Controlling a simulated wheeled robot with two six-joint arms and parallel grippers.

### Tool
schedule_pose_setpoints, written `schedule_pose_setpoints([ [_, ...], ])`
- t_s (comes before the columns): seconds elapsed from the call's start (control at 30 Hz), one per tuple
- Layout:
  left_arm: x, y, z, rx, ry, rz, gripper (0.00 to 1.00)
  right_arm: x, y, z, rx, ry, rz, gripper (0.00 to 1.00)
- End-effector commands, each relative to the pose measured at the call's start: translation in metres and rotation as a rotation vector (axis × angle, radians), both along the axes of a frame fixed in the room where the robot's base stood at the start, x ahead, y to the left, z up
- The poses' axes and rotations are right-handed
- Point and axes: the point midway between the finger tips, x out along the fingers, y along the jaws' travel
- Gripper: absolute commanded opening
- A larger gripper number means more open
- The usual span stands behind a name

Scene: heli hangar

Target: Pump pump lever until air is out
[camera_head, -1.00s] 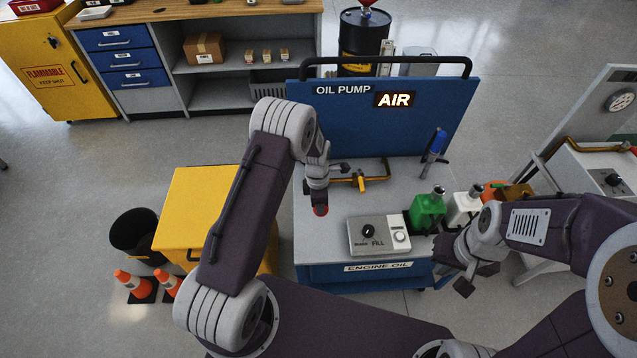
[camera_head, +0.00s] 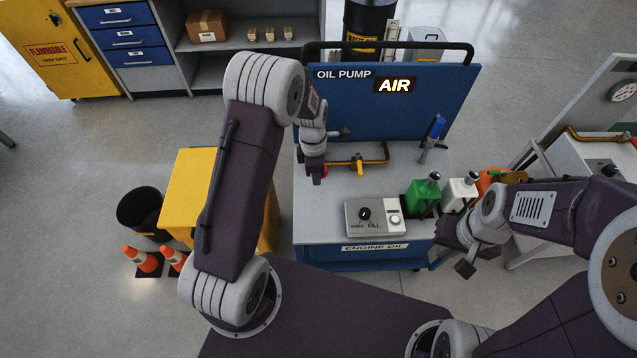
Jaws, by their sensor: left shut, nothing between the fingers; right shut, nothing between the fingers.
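The oil pump cart (camera_head: 310,222) has a blue back panel with "OIL PUMP" on it. An "AIR" sign (camera_head: 395,85) on the panel is lit. The lever's red end (camera_head: 318,178) shows just below my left gripper (camera_head: 314,163). The rest of the lever is hidden by the gripper and arm, and I cannot tell whether they touch. My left gripper is shut with nothing held. My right gripper (camera_head: 463,260) is shut and empty off the cart's front right corner.
A fill box (camera_head: 375,217) with a knob and button sits at the cart front. A yellow pipe (camera_head: 357,162) lies behind it. Green (camera_head: 422,197) and white (camera_head: 460,190) bottles stand right. A yellow cabinet, black bin and orange cones stand left.

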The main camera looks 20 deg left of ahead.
Motion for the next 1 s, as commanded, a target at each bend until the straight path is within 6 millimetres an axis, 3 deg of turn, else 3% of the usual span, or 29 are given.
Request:
schedule_pose_setpoints([
  [0.2,-0.005,-0.001,0.022,0.0,-0.002,-0.001,0.0,0.0,0.0,0.0,0.0,0.0,0.0,0.0],
  [0.8,-0.003,-0.002,0.027,0.0,-0.01,-0.001,0.0,0.0,0.0,0.001,0.0,0.0,0.0,0.0],
  [0.9,0.007,-0.003,0.054,0.0,-0.074,-0.004,0.0,0.0,0.0,0.001,0.0,0.0,0.0,0.0],
  [1.0,-0.013,-0.003,0.09,0.003,-0.122,-0.03,0.0,0.0,0.0,0.001,0.0,0.0,0.0,0.0],
])
